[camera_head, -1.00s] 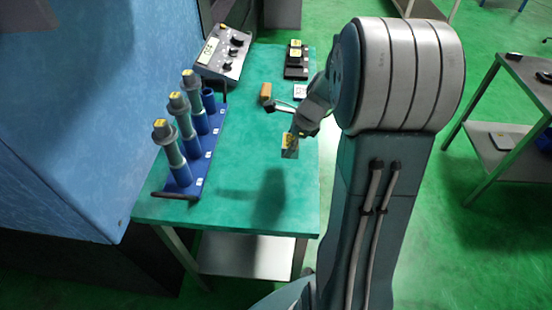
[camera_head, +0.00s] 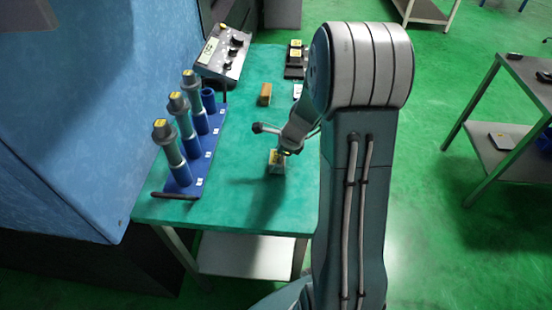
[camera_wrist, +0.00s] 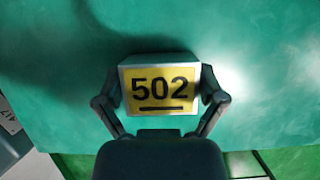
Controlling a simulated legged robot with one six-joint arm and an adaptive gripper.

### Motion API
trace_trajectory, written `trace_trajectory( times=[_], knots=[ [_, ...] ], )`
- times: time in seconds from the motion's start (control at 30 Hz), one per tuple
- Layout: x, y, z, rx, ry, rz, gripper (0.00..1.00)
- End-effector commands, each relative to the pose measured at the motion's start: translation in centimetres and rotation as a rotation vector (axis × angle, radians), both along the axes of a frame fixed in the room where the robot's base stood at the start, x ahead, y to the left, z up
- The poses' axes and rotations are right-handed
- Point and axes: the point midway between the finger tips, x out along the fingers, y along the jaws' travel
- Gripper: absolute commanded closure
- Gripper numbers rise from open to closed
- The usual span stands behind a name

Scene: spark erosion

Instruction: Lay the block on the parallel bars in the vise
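A metal block with a yellow label reading 502 (camera_wrist: 160,64) is between the two fingers of my gripper (camera_wrist: 160,100) in the wrist view. The fingers press against its left and right sides. In the head view the block (camera_head: 276,164) hangs from my gripper (camera_head: 280,152) above the green table top (camera_head: 235,208), and a shadow lies below it. I do not make out a vise or parallel bars in either current view.
A blue rack (camera_head: 183,186) with several tool holders stands on the left of the table. Behind it are a control box (camera_head: 222,53), an orange-brown block (camera_head: 265,94) and dark items (camera_head: 294,72). The front middle of the table is clear. Another table (camera_head: 520,85) stands right.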

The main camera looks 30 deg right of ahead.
Motion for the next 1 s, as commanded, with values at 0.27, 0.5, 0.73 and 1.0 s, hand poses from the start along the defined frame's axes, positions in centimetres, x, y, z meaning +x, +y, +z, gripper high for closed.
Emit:
trace_trajectory(
  times=[0.27, 0.5, 0.73, 1.0],
  knots=[
    [0.0, 0.0, 0.0, 0.000, 0.000, 0.000, 0.00],
    [-0.1, -0.2, 0.8, -0.001, -0.003, -0.002, 0.00],
    [-1.0, -1.6, 4.8, -0.004, -0.005, -0.003, 0.00],
    [-2.2, -3.3, 9.6, -0.003, -0.002, -0.002, 0.00]
  ],
)
